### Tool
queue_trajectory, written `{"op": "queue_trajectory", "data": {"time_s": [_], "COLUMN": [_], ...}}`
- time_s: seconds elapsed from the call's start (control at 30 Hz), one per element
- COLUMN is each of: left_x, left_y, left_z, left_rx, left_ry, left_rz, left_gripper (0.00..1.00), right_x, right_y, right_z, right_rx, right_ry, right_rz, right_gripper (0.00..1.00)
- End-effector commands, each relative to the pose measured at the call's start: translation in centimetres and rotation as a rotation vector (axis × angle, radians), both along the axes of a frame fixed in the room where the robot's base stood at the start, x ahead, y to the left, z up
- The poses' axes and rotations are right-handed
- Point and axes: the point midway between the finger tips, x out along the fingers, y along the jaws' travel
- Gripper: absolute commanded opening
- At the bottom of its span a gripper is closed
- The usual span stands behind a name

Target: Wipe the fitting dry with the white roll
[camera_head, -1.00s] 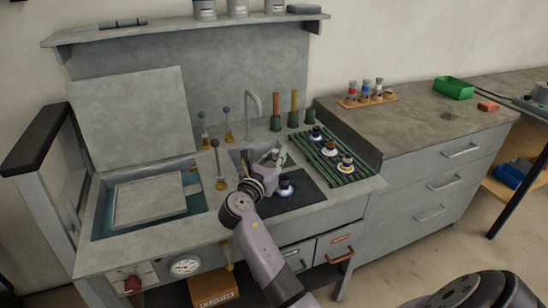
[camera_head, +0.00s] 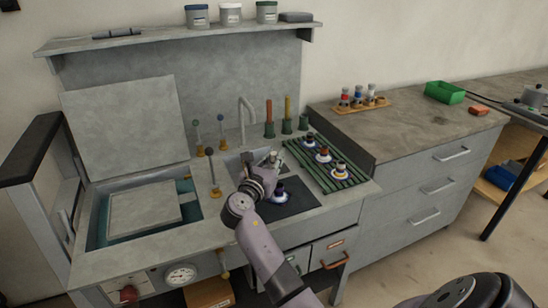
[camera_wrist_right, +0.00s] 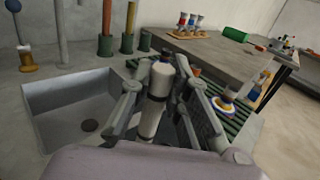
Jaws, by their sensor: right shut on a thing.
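My right gripper (camera_head: 270,160) is over the sink area of the worktop, and its fingers are shut on a white roll (camera_wrist_right: 154,100), upright between them in the right wrist view. More fittings of this kind (camera_head: 340,171) stand on the green slatted rack (camera_head: 326,178) to the right. My left gripper is not in view.
The sink basin (camera_wrist_right: 75,105) is left of the roll in the wrist view. A tap (camera_head: 241,108) and upright tool handles (camera_head: 269,112) stand behind. A lidded tank (camera_head: 145,210) is at the left. A wooden rack of bottles (camera_head: 362,104) is on the right counter.

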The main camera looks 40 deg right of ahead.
Motion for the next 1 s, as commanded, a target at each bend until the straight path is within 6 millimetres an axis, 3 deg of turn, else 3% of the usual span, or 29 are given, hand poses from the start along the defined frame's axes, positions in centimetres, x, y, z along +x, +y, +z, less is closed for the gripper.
{"op": "queue_trajectory", "data": {"time_s": [1.0], "left_x": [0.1], "left_y": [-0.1], "left_z": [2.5], "left_rx": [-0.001], "left_ry": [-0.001], "left_rz": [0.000], "left_gripper": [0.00], "right_x": [-2.5], "right_y": [4.1], "right_z": [0.1], "right_rx": [0.002], "right_ry": [0.002], "right_rz": [0.000], "right_gripper": [0.00]}}
